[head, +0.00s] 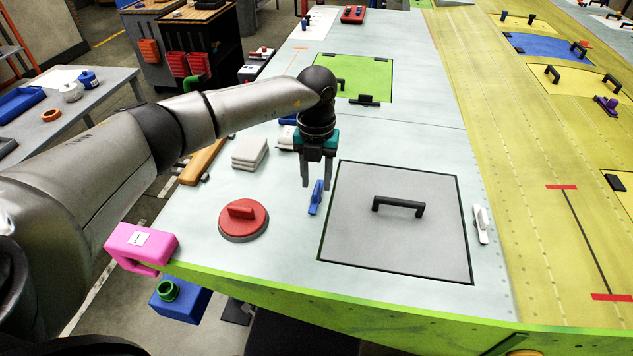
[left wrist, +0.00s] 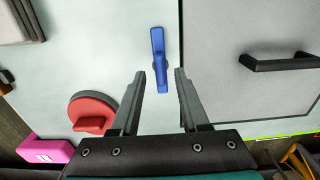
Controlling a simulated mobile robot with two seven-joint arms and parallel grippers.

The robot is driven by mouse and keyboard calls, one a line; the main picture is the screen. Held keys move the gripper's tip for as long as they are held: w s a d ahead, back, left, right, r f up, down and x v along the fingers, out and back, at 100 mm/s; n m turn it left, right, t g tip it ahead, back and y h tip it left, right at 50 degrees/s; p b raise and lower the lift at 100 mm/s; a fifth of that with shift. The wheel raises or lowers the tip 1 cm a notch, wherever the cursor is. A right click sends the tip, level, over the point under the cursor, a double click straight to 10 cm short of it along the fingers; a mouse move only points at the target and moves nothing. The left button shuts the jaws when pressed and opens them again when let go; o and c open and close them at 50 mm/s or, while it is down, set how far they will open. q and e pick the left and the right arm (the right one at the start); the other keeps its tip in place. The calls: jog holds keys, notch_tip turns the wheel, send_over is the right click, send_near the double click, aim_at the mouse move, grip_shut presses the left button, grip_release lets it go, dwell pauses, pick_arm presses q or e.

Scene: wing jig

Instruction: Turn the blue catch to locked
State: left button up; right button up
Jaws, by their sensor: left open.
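The blue catch (head: 316,197) is a small blue lever on the pale wing surface, just left of the grey square panel (head: 395,245). In the left wrist view the blue catch (left wrist: 158,58) stands roughly lengthwise, beyond and between the fingertips, its length roughly along the panel's edge. My left gripper (head: 318,184) is open, pointing down close to the catch. My right gripper is not in view.
A red round cover (head: 243,218) with a handle lies left of the catch. The grey panel has a black handle (head: 398,206); a white catch (head: 481,224) sits at its right. White folded cloths (head: 250,152) lie behind. A pink block (head: 141,246) is on the left edge.

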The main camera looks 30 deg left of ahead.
pick_arm(q)
jog(key=shift+f, duration=1.2)
grip_shut()
